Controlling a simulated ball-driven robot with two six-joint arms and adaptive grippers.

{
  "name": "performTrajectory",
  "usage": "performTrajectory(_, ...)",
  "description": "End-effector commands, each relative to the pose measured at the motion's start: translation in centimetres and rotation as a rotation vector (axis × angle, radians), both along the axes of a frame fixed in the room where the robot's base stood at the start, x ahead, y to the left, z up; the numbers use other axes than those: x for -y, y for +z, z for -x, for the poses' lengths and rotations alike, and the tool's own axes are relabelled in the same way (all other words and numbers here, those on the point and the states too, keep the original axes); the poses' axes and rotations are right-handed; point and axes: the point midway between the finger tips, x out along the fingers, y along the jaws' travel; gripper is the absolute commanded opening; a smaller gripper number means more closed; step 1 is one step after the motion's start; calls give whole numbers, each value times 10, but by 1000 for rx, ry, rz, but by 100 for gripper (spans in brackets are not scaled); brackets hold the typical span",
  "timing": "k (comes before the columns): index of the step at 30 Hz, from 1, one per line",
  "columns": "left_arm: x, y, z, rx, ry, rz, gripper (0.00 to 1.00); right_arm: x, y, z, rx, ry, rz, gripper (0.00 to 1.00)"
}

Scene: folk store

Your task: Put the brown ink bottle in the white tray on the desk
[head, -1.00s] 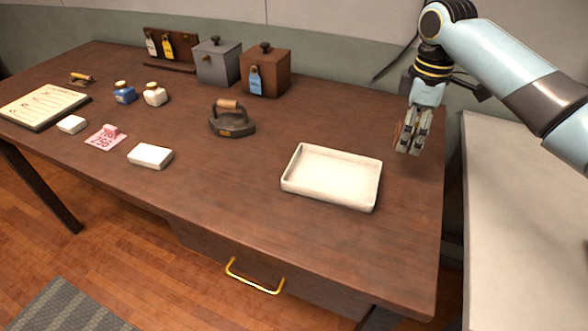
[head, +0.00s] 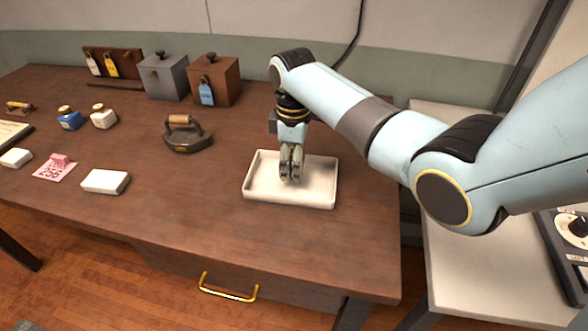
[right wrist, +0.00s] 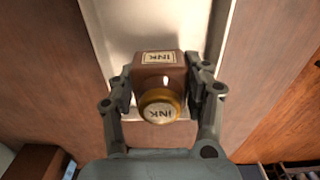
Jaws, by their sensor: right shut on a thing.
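The brown ink bottle (right wrist: 160,72) has a gold cap and INK labels. It is held between the fingers of my right gripper (right wrist: 160,88) in the right wrist view. In the head view my right gripper (head: 291,168) points down over the white tray (head: 262,194), and its fingers hide the bottle. The tray also shows behind the bottle in the right wrist view (right wrist: 120,38). I cannot tell whether the bottle touches the tray floor. My left gripper is not in view.
A dark iron (head: 187,139) stands left of the tray. A blue ink bottle (head: 69,121) and a white one (head: 103,118) stand farther left. A grey box (head: 166,78) and a brown box (head: 214,82) stand at the back. The desk in front of the tray is clear.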

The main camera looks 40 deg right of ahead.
Motion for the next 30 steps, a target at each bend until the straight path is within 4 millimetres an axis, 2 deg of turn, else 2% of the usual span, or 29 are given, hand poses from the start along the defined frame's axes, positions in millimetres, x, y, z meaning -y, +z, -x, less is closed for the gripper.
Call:
performTrajectory(3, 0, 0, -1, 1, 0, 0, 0, 0, -18, 0, -2, 0, -1, 11)
performTrajectory(5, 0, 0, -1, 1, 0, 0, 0, 0, -22, 0, 0, 0, 0, 11)
performTrajectory(16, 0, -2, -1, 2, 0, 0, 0, 0, -27, 0, 0, 0, 0, 11)
performTrajectory(17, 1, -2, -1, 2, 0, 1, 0, 0, -27, 0, 0, 0, 0, 51)
performTrajectory(21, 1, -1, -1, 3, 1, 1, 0, 0, -27, 0, 0, 0, 0, 69)
performTrajectory(22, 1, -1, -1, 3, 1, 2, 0, 1, -27, 0, 0, 0, 0, 72)
performTrajectory(30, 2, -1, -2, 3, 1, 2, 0, 1, -25, 0, 0, 0, 0, 72)
